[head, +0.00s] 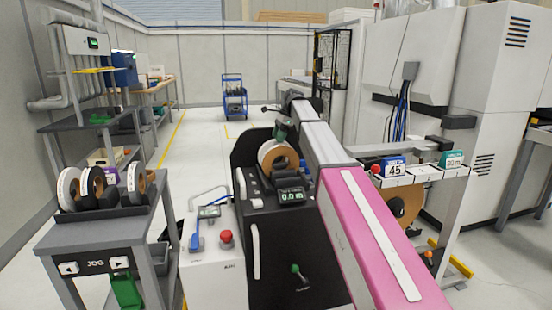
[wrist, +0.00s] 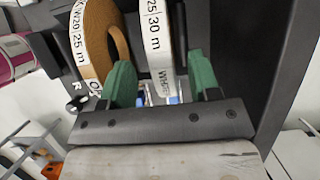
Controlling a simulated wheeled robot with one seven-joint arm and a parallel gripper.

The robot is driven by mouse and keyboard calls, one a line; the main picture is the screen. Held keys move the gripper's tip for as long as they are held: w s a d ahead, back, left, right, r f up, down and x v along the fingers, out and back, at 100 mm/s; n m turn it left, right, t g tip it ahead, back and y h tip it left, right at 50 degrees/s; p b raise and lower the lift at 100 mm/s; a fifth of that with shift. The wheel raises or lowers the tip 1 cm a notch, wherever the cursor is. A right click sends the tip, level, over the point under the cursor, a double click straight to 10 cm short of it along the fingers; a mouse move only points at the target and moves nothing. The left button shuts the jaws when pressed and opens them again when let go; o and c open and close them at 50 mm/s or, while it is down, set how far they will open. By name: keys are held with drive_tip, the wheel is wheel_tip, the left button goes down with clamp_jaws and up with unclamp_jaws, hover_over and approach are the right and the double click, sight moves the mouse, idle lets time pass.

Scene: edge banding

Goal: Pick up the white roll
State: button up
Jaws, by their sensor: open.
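In the wrist view the white roll (wrist: 153,42) stands edge-on, its rim lettered "25 30 m WHITE". My gripper (wrist: 159,68) is open, with one green finger on either side of the white roll's lower part. Gaps show between the fingers and the roll. A brown roll with a white label reading "OAK" (wrist: 103,38) stands just left, close to the left finger. In the head view my gripper (head: 283,130) is over the black machine, just above a brown ring (head: 279,159) with a white band beside it. I cannot tell there which roll the white band belongs to.
A dark wall rises close to the right finger in the wrist view. In the head view, a rack of several rolls (head: 97,205) stands left on a grey bench. A white cabinet with a red button (head: 226,236) adjoins the black machine (head: 283,250). Signs stand on a right-hand shelf (head: 410,180).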

sight(274, 144)
drive_tip(key=x, duration=0.5)
clamp_jaws()
drive_tip(key=shift+r, duration=0.15)
